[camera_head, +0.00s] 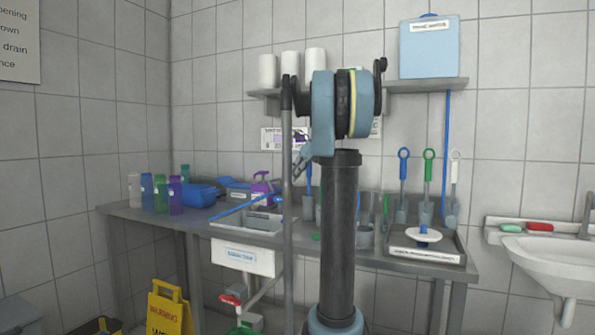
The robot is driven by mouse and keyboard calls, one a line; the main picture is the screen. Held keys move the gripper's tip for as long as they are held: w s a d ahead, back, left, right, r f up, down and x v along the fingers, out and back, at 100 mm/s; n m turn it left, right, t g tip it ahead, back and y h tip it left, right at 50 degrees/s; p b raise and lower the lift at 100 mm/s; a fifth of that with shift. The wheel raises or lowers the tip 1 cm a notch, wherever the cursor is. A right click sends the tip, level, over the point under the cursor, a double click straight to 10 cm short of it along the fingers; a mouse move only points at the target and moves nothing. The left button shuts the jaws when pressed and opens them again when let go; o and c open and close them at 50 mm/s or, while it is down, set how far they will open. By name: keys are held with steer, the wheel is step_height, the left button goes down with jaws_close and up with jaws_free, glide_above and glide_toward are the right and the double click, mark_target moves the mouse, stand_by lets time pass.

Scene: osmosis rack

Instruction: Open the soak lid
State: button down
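I cannot tell for certain which thing is the soak lid, as the labels are too small to read surely. A white round disc with a blue knob (423,235) sits over a grey tray (395,250) with a label on its front, at the right end of the bench. A grey sink basin (232,222) with a labelled white front panel (243,257) is set in the bench left of my arm. My gripper (300,163) shows only as small dark grey parts beside my arm, above the bench. Its fingers are too small to tell open from shut. I see nothing held.
The steel bench (140,212) carries several bottles (161,195), a blue item (200,195) and a purple spray bottle (261,187). A yellow sign (170,310) stands on the floor, and a white washbasin (550,255) is at right.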

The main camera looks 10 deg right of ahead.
mark_target(281, 189)
steer(key=x, duration=0.3)
steer(key=w+a, duration=0.1)
steer(key=w+a+r, duration=0.1)
steer(key=a, duration=0.1)
steer(key=shift+w+r, duration=0.15)
steer(key=shift+r, duration=0.05)
steer(key=shift+a, duration=0.1)
steer(key=shift+w+a+r, duration=0.2)
steer(key=shift+a+r, duration=0.1)
steer(key=shift+r, duration=0.2)
stand_by(0.5)
